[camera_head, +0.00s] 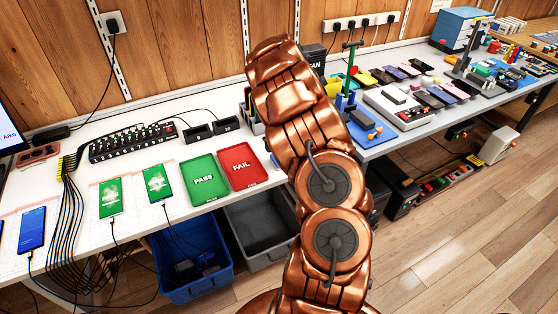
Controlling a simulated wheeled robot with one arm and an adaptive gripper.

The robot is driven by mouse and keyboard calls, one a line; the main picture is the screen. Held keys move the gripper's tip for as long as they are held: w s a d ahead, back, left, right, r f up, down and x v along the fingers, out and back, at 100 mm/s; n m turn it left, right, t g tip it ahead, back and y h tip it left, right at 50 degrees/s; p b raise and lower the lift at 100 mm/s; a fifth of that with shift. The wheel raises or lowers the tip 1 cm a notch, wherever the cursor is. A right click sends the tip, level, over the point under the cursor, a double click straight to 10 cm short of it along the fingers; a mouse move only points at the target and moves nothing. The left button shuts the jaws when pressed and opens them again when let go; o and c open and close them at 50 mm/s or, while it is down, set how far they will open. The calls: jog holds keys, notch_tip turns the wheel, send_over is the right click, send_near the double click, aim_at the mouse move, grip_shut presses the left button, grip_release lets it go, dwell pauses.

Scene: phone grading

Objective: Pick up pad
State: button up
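My copper-coloured arm rises through the middle of the head view and covers part of the bench. My gripper is not visible; no fingers show. I cannot single out a thing that is surely the pad. A green tray marked PASS (204,180) and a red tray marked FAIL (242,166) lie flat side by side on the white bench, left of my arm. Two phones with green screens, one at the left (110,197) and one nearer the green tray (157,183), lie on the bench. A phone with a blue screen (32,229) lies farther left. All three have cables.
A black multi-port hub (132,141) stands behind the phones. A blue bin (193,287) and a grey bin (268,254) sit under the bench edge. The right bench (385,146) is crowded with phones and tools. Wooden floor (460,230) is clear at the lower right.

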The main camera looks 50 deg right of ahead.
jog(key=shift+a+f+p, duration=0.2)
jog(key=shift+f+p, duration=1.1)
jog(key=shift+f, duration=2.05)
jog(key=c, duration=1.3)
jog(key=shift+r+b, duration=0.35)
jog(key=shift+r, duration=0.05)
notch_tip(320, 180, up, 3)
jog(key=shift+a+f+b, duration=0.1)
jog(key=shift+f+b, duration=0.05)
jog(key=shift+b, duration=0.5)
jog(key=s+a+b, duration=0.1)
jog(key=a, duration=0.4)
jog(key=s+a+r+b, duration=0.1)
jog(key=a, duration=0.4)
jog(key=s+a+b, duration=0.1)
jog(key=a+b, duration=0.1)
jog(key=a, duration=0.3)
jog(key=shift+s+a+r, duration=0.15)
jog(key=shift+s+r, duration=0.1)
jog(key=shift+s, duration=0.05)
